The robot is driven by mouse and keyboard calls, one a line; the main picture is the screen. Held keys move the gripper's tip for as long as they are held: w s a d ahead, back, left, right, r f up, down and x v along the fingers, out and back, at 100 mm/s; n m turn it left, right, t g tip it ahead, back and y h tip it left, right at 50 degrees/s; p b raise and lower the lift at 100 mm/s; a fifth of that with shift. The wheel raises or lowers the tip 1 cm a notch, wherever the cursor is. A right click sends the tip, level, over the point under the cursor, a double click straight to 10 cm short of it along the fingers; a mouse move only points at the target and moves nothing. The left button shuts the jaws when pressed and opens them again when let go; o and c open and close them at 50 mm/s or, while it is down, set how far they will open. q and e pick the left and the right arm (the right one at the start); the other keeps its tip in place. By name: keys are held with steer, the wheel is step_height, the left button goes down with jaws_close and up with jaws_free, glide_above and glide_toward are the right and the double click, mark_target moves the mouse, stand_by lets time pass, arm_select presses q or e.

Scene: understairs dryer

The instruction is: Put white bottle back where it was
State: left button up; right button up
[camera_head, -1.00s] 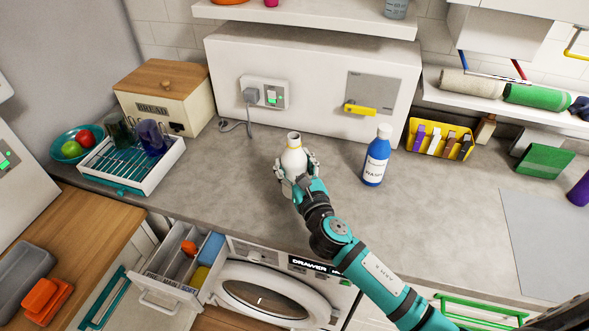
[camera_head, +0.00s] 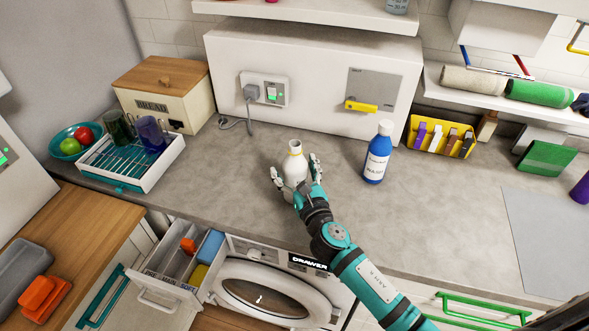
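The white bottle (camera_head: 294,165) stands upright on the grey counter, with a yellow band at its neck. My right gripper (camera_head: 294,172) is at the bottle's near side, with its fingers spread to the left and right of it. The fingers look apart from the bottle, and the gripper is open. The bottle's lower part is partly hidden by the gripper. My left gripper is not in view.
A blue bottle (camera_head: 377,153) stands to the right on the counter (camera_head: 440,215). A yellow bin (camera_head: 440,138) is behind it. A dish rack (camera_head: 131,160) and bread box (camera_head: 163,95) are at left. An open drawer (camera_head: 178,265) juts out below the counter.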

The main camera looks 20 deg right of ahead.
steer(key=shift+s+r, duration=0.1)
steer(key=shift+r, duration=0.05)
steer(key=s, duration=0.3)
steer(key=s+b, duration=0.1)
steer(key=s, duration=0.3)
steer(key=s+b, duration=0.1)
steer(key=s, duration=0.2)
steer(key=shift+s+d, duration=0.25)
steer(key=shift+s, duration=0.7)
